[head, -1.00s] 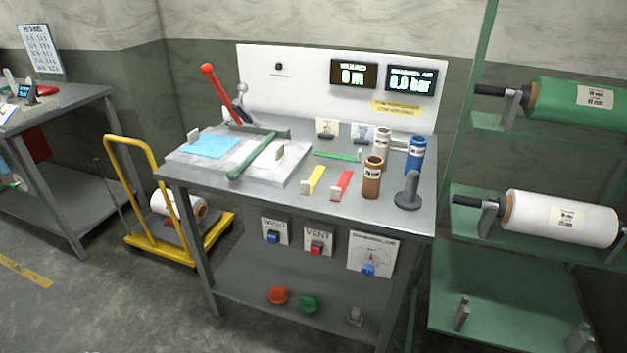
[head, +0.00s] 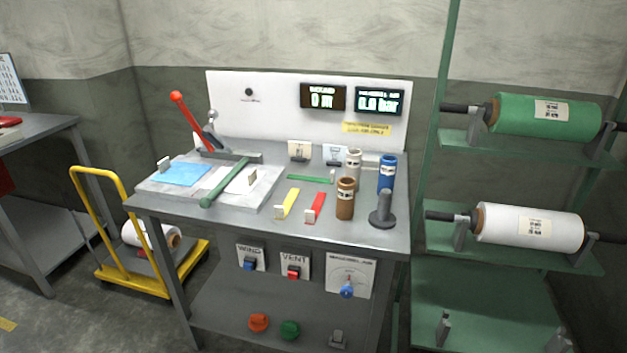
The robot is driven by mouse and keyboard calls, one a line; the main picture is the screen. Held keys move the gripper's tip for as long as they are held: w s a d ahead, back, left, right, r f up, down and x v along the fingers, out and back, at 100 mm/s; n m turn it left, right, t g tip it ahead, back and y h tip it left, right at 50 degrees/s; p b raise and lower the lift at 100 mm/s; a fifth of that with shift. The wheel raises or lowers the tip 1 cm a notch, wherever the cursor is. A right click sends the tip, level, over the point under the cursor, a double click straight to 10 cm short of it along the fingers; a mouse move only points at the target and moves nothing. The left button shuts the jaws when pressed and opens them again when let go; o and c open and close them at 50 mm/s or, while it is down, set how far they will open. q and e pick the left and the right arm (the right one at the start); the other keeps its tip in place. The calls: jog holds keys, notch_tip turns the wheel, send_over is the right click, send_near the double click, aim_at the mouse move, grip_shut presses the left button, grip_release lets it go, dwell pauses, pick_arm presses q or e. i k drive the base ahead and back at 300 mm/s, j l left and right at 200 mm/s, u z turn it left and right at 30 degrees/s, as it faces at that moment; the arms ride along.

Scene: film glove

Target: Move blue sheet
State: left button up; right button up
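The blue sheet (head: 181,173) lies flat on the left part of a pale grey plate (head: 228,200) on the workbench. A small light block stands at the sheet's upper left edge. A lever with a red handle (head: 190,115) rises behind the blue sheet. Neither of my grippers shows in the head view.
A yellow cart (head: 139,282) stands left; a green rack (head: 497,325) with film rolls stands right.

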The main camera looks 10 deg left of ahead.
aim_at(182, 174)
jog(key=u, duration=1.25)
jog(key=i, duration=0.15)
jog(key=z, duration=0.05)
